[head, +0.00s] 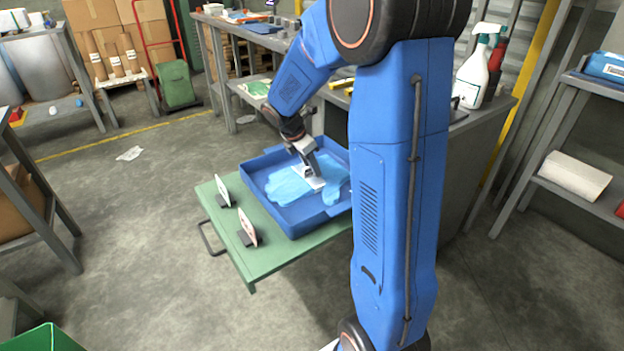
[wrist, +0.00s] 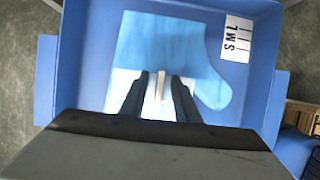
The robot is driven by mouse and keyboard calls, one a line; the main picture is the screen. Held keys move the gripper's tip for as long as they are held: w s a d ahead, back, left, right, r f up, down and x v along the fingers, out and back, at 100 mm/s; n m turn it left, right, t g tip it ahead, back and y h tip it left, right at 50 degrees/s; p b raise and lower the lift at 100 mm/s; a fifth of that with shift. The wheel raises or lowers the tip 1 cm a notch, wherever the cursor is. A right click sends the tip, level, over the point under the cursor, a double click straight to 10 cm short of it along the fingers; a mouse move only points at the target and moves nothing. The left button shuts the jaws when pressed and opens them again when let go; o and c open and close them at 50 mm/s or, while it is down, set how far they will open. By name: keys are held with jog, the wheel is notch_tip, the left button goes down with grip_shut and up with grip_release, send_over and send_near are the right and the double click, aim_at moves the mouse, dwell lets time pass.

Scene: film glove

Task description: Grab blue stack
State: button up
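The blue stack (head: 292,185) is a flat, light-blue, glove-shaped film lying in a darker blue tray (head: 268,214) on a green cart. In the wrist view the stack (wrist: 165,45) shows a thumb lobe at the right and a white area near my fingers. My gripper (head: 312,180) points down into the tray, over the stack. In the wrist view my gripper (wrist: 158,82) has its two dark fingers apart, with a narrow pale upright piece between them and gaps beside it. Whether the fingertips touch the stack cannot be told.
A white S M L label (wrist: 236,47) is at the tray's right side in the wrist view. Two small cards (head: 222,190) (head: 247,228) stand on the green cart top (head: 240,252) left of the tray.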

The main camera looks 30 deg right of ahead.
jog(key=shift+f, duration=0.1)
jog(key=shift+c, duration=0.2)
grip_shut()
